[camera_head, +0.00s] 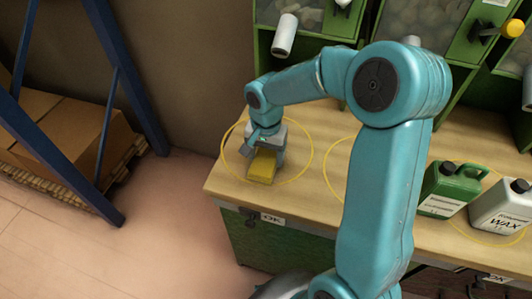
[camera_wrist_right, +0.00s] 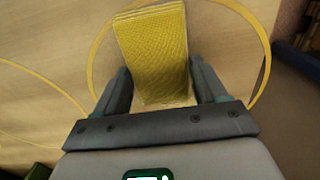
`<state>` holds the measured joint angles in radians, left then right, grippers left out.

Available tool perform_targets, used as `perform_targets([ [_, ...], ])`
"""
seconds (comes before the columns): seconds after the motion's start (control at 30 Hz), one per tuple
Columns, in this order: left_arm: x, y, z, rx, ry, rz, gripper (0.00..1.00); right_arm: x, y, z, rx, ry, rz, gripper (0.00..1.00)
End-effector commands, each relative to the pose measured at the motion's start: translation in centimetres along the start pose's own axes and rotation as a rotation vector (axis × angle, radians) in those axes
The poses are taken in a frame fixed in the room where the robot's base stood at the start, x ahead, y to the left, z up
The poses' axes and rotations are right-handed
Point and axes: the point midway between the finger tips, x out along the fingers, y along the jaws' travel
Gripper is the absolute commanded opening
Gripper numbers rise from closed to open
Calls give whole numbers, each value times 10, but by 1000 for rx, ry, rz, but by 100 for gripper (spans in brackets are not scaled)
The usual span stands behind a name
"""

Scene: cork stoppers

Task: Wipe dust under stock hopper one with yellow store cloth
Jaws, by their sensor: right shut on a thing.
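My right gripper (camera_head: 265,149) is shut on the yellow cloth (camera_head: 262,167), a folded pad, over the left end of the wooden bench. In the right wrist view the cloth (camera_wrist_right: 155,45) sits between the two fingers of the right gripper (camera_wrist_right: 160,78). The cloth is low, within the leftmost yellow ring (camera_head: 308,162); I cannot tell whether it touches the bench top. The leftmost green hopper (camera_head: 328,24) stands behind the ring, its top cut off. No hopper number is readable, and I cannot make out dust. My left gripper is not in view.
A green jug (camera_head: 452,190) and a white wax jug (camera_head: 503,207) stand on the bench (camera_head: 318,205) at the right. More hoppers (camera_head: 415,22) line the back. A blue rack (camera_head: 128,75) with cartons (camera_head: 65,130) stands at the left, past open floor. My right arm hides the bench's middle.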

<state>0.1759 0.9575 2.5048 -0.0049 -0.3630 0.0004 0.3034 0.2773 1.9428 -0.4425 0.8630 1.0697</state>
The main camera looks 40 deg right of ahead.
Motion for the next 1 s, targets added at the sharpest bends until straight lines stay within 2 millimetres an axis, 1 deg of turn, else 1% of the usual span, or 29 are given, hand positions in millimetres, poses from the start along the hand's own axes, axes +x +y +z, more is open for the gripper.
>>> perform_targets([
  [0.27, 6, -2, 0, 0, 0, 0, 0, 7, 0, 0, 0, 0, 0, 47],
  [0.37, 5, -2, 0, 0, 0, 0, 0, 6, 0, -1, 0, 0, 0, 47],
  [0.47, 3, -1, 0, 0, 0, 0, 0, 5, 0, -7, 1, 0, 0, 47],
  [0.7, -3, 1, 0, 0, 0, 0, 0, 3, 0, -30, 2, 0, 0, 47],
  [1.0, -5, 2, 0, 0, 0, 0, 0, 4, 0, -43, 1, 0, 0, 47],
])
